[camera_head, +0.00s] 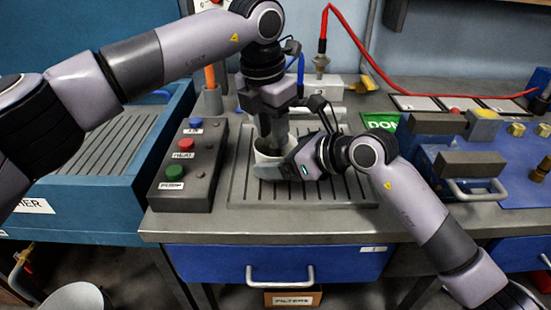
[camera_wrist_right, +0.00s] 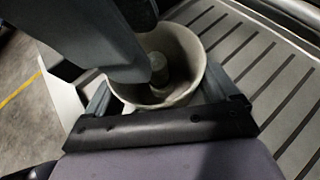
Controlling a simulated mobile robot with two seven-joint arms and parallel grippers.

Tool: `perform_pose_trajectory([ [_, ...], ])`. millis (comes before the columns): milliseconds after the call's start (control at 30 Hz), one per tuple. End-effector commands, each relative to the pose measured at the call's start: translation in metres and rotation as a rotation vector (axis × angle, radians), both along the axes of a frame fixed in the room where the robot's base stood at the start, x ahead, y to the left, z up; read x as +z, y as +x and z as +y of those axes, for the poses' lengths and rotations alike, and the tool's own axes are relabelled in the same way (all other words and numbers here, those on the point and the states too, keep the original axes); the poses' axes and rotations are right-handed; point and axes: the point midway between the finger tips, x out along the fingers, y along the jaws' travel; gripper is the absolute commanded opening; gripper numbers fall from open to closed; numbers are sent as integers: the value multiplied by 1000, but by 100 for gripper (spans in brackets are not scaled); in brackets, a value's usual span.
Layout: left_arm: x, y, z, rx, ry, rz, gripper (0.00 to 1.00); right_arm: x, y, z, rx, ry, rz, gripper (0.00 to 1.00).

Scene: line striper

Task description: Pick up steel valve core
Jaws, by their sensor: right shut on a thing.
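A pale grey cup (camera_head: 266,172) stands over the slotted grey tray in the head view. My right gripper (camera_head: 276,168) is shut on the cup, with a finger on each side of it in the right wrist view. A small steel cylindrical piece, which looks like the valve core (camera_wrist_right: 158,67), is inside the cup (camera_wrist_right: 187,50). My left gripper (camera_head: 271,145) points straight down into the cup from above. Its dark fingers (camera_wrist_right: 140,62) are close to the steel piece. Whether they touch or grip it is hidden.
A control box (camera_head: 186,168) with blue, red and green buttons stands left of the slotted tray (camera_head: 240,190). A blue unit with grey blocks (camera_head: 472,165) is at the right. A red hose (camera_head: 420,92) runs behind. A blue drawer (camera_head: 275,262) is below the bench edge.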

Motion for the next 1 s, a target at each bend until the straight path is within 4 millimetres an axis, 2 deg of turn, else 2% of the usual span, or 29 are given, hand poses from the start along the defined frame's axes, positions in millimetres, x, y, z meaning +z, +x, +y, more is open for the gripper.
perform_pose_trajectory([
  [167, -11, 2, -2, 0, -1, 1, 36, 0, 0, 0, 0, 0, 0, 70],
  [433, -49, 7, -7, -1, -1, 1, 36, 0, 0, 0, 0, 0, 0, 70],
  [667, -53, 8, -7, -1, -2, -1, 36, 0, 0, 0, 0, 0, 0, 70],
  [700, -53, 8, -7, -1, -2, -1, 29, 0, 0, 0, 0, 0, 0, 70],
  [800, -52, 8, -7, -1, -2, -1, 0, 0, 0, 0, 0, 0, 0, 70],
  [1000, -52, 8, -7, -1, -2, -1, 0, 0, 0, 0, 0, 0, 0, 70],
])
